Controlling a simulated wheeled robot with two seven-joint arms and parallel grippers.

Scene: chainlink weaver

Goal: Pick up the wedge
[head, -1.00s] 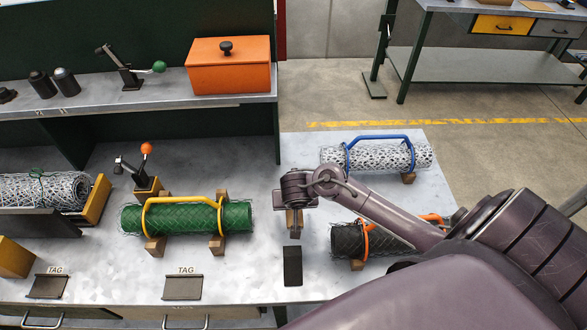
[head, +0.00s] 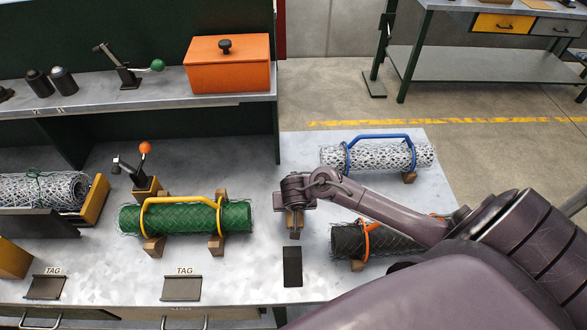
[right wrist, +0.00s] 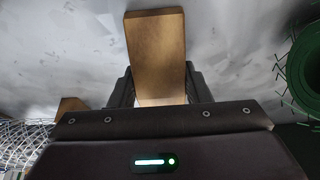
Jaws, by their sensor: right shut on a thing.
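My right gripper (head: 294,207) points down at the bench between the green mesh roll and the dark mesh roll. It is shut on a wooden wedge (right wrist: 156,50), a plain brown block that sticks out beyond the fingers in the right wrist view. In the head view only a small part of the wedge (head: 294,219) shows below the gripper. I cannot tell whether it touches the bench. My left gripper is not in view.
The green roll (head: 185,218) with a yellow handle rests on wooden blocks to the left. A dark roll (head: 350,240) with an orange handle lies right, partly behind my arm. A white roll (head: 385,157) lies behind. A black plate (head: 292,266) lies in front on the bench (head: 240,280).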

